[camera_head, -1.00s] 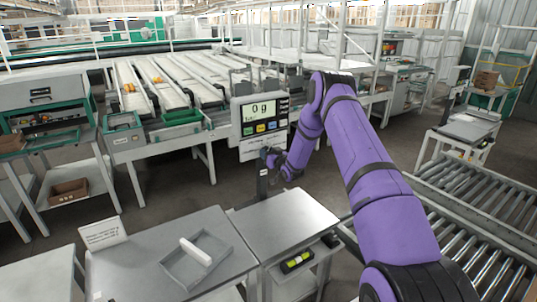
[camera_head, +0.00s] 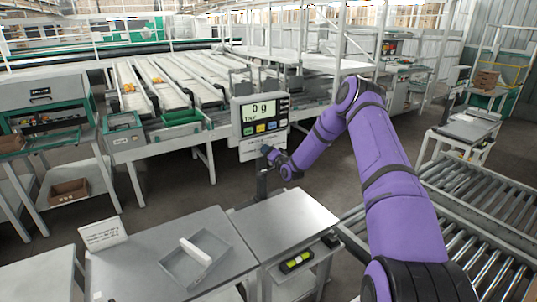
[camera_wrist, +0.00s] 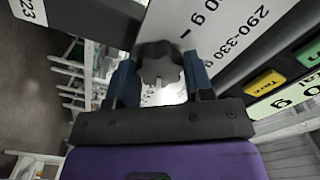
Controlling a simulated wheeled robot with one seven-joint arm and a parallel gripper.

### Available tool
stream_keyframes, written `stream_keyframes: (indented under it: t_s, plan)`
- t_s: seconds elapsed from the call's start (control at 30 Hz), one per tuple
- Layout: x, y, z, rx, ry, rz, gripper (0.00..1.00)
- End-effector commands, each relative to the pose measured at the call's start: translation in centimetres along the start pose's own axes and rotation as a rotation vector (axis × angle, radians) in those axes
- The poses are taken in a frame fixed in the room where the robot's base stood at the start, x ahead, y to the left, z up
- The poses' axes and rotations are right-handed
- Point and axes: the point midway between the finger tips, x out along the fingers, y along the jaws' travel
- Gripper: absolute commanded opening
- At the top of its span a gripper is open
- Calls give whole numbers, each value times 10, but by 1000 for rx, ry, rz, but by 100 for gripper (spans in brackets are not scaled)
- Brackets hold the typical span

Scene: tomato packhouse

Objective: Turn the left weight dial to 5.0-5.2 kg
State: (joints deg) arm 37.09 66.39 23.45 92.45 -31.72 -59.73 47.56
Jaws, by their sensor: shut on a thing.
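A dark lobed dial (camera_wrist: 160,66) with a pale pointer mark sits on a white panel (camera_wrist: 215,40) in the wrist view. My gripper (camera_wrist: 161,80) has its two blue fingers on either side of the dial, shut on it. The panel carries printed ranges, one reading "290-330 g". In the head view my gripper (camera_head: 268,152) is at the white plate under the weighing display (camera_head: 262,115), which reads "0 g". The dial is hidden there by my gripper. I cannot tell what value the pointer is at, nor whether a second dial is beside it.
A shallow tray (camera_head: 178,268) with a white bar is at left. A roller conveyor (camera_head: 480,205) runs at right.

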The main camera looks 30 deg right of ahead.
Motion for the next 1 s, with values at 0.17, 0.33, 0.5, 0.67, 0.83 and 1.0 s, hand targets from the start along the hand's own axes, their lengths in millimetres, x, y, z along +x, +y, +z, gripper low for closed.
stream_keyframes:
  t_s: [0.17, 0.33, 0.5, 0.67, 0.83, 1.0]
  plan:
    - [-1, 2, 2, 71, -4, 4, 24]
    - [-1, 2, 2, 104, -5, 5, 24]
    - [-1, 2, 3, 116, -5, 5, 24]
    - [-1, 2, 3, 116, -5, 5, 24]
    - [-1, 2, 2, 116, -5, 5, 54]
    - [-1, 1, 2, 115, -3, 3, 72]
